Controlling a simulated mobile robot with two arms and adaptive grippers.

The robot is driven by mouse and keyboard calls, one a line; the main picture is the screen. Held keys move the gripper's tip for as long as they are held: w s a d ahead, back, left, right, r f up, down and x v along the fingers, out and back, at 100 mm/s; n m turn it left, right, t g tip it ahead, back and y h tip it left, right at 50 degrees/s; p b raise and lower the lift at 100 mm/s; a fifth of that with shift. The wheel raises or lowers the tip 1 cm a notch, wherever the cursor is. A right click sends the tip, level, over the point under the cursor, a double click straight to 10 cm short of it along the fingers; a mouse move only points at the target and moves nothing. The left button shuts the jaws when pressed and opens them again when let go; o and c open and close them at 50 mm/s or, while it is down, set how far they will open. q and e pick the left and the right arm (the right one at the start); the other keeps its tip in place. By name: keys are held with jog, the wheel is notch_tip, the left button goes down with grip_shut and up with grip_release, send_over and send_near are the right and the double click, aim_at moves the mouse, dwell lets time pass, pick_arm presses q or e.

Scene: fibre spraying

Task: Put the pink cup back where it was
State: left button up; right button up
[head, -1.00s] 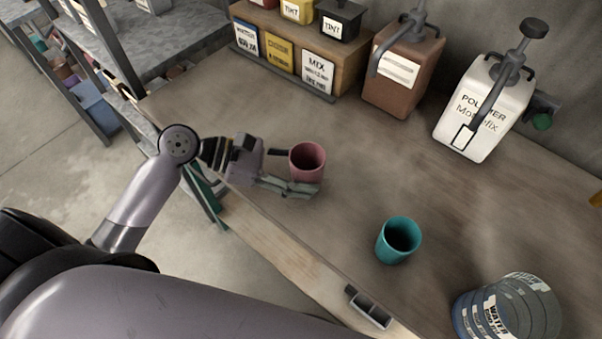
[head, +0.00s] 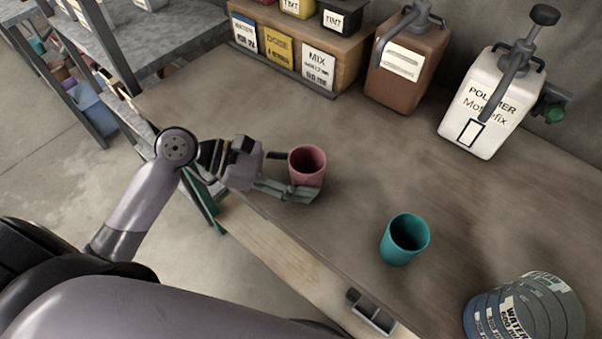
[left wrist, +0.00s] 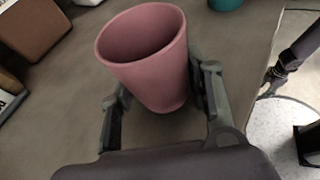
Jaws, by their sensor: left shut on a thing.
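The pink cup (head: 307,166) is upright at the left part of the workbench (head: 330,225), near its front edge. My left gripper (head: 296,186) is shut on the cup, with a finger on each side of it. In the left wrist view the pink cup (left wrist: 146,56) sits between the two fingers (left wrist: 160,103), its open rim toward the camera. I cannot tell whether its base touches the bench. My right gripper is not in view.
A teal cup (head: 404,240) stands to the right on the bench. A stack of water-labelled tins (head: 525,310) is at lower right. A brown jug (head: 403,72), a white polymer jug (head: 487,105) and a box rack (head: 318,72) line the back. The bench middle is clear.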

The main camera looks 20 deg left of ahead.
pick_arm(q)
jog(key=shift+f, duration=0.55)
jog(key=shift+s+f, duration=0.1)
jog(key=shift+f, duration=0.1)
